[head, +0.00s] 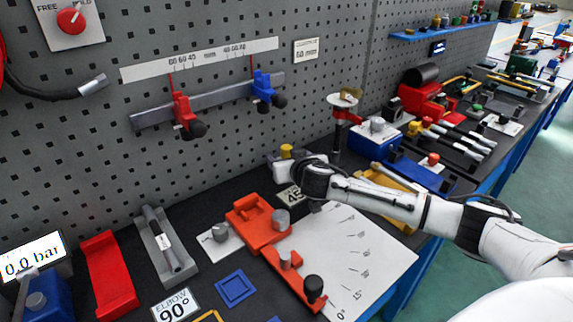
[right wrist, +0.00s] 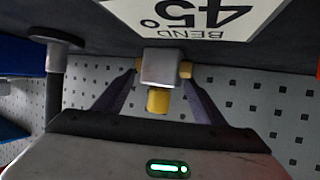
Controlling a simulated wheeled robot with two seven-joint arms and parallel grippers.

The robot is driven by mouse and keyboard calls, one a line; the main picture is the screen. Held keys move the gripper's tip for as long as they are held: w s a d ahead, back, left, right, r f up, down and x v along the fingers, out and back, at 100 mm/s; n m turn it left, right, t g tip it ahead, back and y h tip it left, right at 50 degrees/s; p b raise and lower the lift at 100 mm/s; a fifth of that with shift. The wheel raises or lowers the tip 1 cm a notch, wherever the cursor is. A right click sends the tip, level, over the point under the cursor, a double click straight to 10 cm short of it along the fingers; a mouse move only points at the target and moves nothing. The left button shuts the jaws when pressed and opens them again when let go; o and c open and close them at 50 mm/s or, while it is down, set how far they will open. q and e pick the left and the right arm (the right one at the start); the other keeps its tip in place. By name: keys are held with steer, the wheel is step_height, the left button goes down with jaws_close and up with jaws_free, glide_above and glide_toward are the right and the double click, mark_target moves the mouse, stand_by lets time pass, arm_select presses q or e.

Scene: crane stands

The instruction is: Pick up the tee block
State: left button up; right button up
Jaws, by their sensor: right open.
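The tee block is a small silver-grey block with yellow ends. In the right wrist view the tee block (right wrist: 160,66) stands between the two dark fingers of my right gripper (right wrist: 160,78), whose tips reach to its left and right sides. The fingers are open around it; whether they touch it I cannot tell. In the head view the yellow top of the tee block (head: 287,150) shows at the back of the bench, close to the panel. My right gripper (head: 292,168) is there, partly hidden by its own wrist. My left gripper is not in view.
A "BEND 45°" sign (right wrist: 195,15) lies beside the block. A post with a round top (head: 340,110) stands just right of my gripper. The orange bending jig (head: 262,225) and white angle plate (head: 370,250) are in front. The pegboard (head: 330,75) rises behind.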

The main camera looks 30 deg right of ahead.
steer(key=shift+w+r, duration=0.1)
steer(key=c, duration=1.1)
steer(key=shift+r, duration=0.1)
steer(key=shift+r, duration=0.15)
steer(key=c, duration=0.5)
steer(key=shift+o, duration=0.3)
steer(key=r, duration=0.6)
steer(key=shift+s+r, duration=0.15)
steer(key=shift+s, duration=0.05)
steer(key=s+d+b, duration=0.1)
steer(key=s, duration=1.8)
steer(key=shift+s+d+r, duration=0.15)
steer(key=shift+s+d, duration=0.1)
